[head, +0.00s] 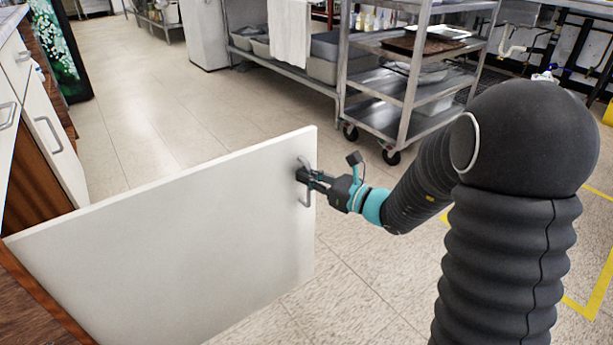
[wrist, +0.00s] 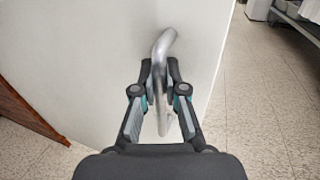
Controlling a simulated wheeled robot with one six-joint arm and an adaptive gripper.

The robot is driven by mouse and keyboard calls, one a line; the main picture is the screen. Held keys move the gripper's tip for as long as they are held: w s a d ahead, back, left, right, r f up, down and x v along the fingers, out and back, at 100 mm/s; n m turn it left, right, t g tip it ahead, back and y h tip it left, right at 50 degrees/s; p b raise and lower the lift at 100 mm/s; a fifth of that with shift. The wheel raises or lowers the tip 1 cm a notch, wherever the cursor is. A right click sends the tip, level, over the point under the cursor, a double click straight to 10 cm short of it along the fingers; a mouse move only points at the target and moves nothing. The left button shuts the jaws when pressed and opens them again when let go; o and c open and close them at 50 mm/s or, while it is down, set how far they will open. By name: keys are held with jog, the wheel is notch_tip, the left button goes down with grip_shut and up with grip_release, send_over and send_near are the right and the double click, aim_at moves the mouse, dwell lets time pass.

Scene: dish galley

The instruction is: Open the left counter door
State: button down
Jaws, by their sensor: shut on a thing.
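The white counter door (head: 180,232) stands swung well out from the wooden counter at the left of the head view. Its outer face is towards me and its free edge is at the right. A curved metal handle (head: 306,196) is fixed near that free edge. My gripper (head: 303,175) is shut on the handle. In the wrist view, the handle (wrist: 164,45) runs between the two fingers of my gripper (wrist: 160,75), and the white door (wrist: 90,60) fills the left and middle.
Another white door (head: 48,140) with its own handle is on the counter at the left. A wheeled metal shelf cart (head: 400,85) and a shelf with a white towel (head: 289,30) stand beyond. The tiled floor past the door is clear. Yellow lines mark the floor at the right.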

jog(key=shift+s+a, duration=0.1)
jog(key=shift+s, duration=0.05)
jog(key=c, duration=1.2)
grip_release()
jog(key=shift+d, duration=0.35)
jog(key=v, duration=1.1)
jog(key=shift+d, duration=0.2)
jog(key=shift+s, duration=0.15)
